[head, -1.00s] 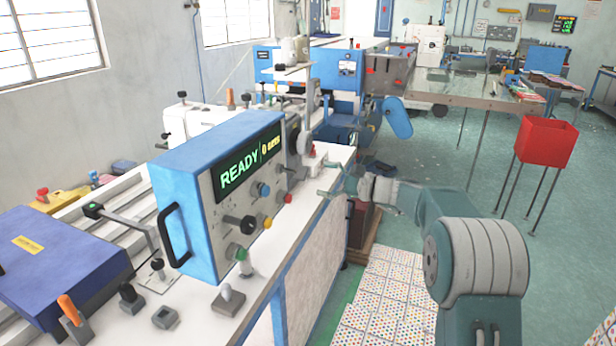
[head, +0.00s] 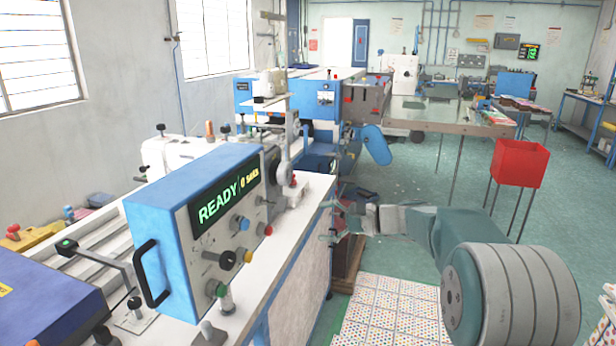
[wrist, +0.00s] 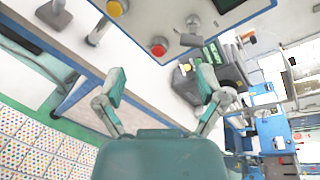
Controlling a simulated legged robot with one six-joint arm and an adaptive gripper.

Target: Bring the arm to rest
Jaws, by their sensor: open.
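My arm reaches from the lower right of the head view toward the white bench. My gripper (head: 331,222) is at its end, beside the bench's right edge. In the wrist view the two fingers of my gripper (wrist: 161,80) are spread wide with nothing between them. The blue control box (head: 205,225) with a green "READY" display stands on the bench, left of my gripper. Part of the box's panel with a red button (wrist: 158,47) shows in the wrist view beyond the fingers. I see no contact between my gripper and anything.
The white bench (head: 290,238) runs along the left. A blue machine (head: 325,100) stands behind it. A red bin (head: 519,163) on thin legs stands at the right. Dotted sheets (head: 385,310) lie below the arm. Open green floor (head: 400,180) lies beyond the arm.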

